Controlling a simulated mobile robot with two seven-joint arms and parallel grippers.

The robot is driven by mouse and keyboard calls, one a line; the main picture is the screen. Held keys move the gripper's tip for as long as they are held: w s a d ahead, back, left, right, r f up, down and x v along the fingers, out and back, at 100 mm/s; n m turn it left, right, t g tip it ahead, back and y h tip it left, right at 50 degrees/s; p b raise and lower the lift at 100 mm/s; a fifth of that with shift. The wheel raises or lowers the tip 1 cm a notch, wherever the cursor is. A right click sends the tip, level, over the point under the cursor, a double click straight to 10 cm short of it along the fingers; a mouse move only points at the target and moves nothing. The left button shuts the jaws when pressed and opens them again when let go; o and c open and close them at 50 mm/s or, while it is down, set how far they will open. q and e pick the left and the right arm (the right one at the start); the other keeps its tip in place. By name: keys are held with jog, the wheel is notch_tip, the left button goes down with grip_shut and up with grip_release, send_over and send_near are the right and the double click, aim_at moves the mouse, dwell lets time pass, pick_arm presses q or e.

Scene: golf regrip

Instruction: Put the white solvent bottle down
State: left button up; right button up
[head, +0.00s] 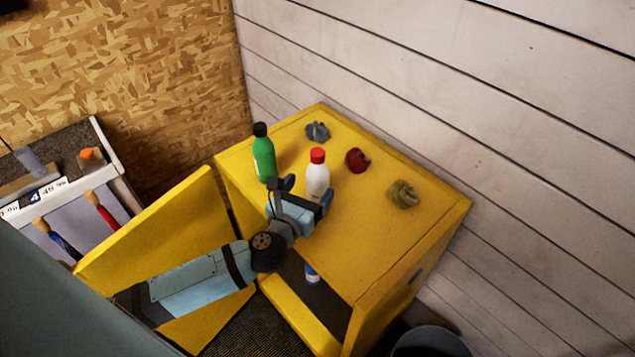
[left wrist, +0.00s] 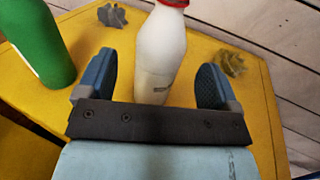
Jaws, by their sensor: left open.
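The white solvent bottle (head: 317,176) with a red cap stands upright on top of the yellow cabinet (head: 345,255). My left gripper (head: 307,193) is open at the bottle, on the side nearer the cabinet's front edge. In the left wrist view the white bottle (left wrist: 160,55) is between the two blue fingers of my left gripper (left wrist: 155,82), with a gap on each side. Its base is partly hidden by the gripper's dark crossbar. My right gripper is not in view.
A green bottle (head: 264,158) with a black cap stands close to the left. Grey (head: 317,131), red (head: 357,160) and olive (head: 402,195) crumpled rags lie behind and right. The cabinet door (head: 150,235) is open; a blue-and-white item (head: 312,273) is inside. The top's right front is clear.

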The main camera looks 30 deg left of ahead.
aim_at(312, 185)
pick_arm(q)
jog(key=w, duration=0.5)
jog(key=shift+a+f+p, duration=0.1)
jog(key=shift+f+p, duration=0.15)
jog(key=shift+p, duration=0.1)
jog(key=shift+s, duration=0.1)
grip_shut()
jog(key=shift+r, duration=0.1)
